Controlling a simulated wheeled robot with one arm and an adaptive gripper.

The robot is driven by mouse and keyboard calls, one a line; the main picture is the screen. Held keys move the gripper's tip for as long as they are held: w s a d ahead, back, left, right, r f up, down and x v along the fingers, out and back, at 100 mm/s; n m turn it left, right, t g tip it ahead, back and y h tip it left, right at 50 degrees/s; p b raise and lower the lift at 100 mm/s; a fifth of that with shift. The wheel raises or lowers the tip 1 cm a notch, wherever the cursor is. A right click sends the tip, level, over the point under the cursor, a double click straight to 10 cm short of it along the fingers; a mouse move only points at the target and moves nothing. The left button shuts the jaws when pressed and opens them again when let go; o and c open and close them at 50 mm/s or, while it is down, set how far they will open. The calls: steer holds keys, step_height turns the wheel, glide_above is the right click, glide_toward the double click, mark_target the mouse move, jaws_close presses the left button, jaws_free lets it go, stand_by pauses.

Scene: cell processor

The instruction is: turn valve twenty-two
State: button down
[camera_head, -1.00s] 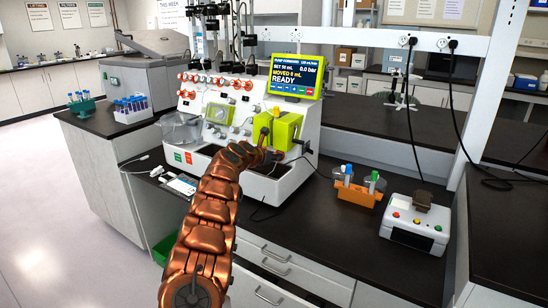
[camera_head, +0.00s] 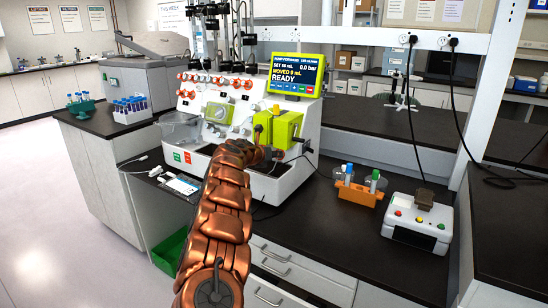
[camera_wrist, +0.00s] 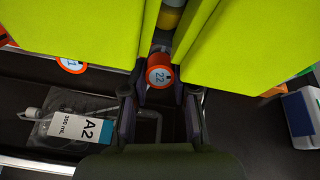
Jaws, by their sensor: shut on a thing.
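Valve twenty-two is a round red-orange knob with a white face marked 22 (camera_wrist: 160,74). In the wrist view it sits between the fingertips of my gripper (camera_wrist: 161,94), below the gap between two lime-green blocks. The number is turned sideways. My gripper is shut on the valve. In the head view my arm reaches to the front of the white cell processor (camera_head: 262,186), beside its lime-green pump block (camera_head: 286,130). The valve and fingertips cannot be made out there. A second knob, marked 21 (camera_wrist: 72,65), is partly covered at left in the wrist view.
A bag labelled A2 (camera_wrist: 82,130) lies at left in the wrist view. The processor's screen (camera_head: 296,75) reads READY. An orange tube rack (camera_head: 357,192) and a white button box (camera_head: 417,221) stand on the dark bench at right.

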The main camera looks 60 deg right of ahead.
steer(key=shift+n+p, duration=0.7)
steer(key=shift+n, duration=0.5)
steer(key=c, duration=0.9)
jaws_free()
steer(key=shift+f, duration=0.15)
steer(key=m, duration=0.5)
steer(key=shift+r+p, duration=0.3)
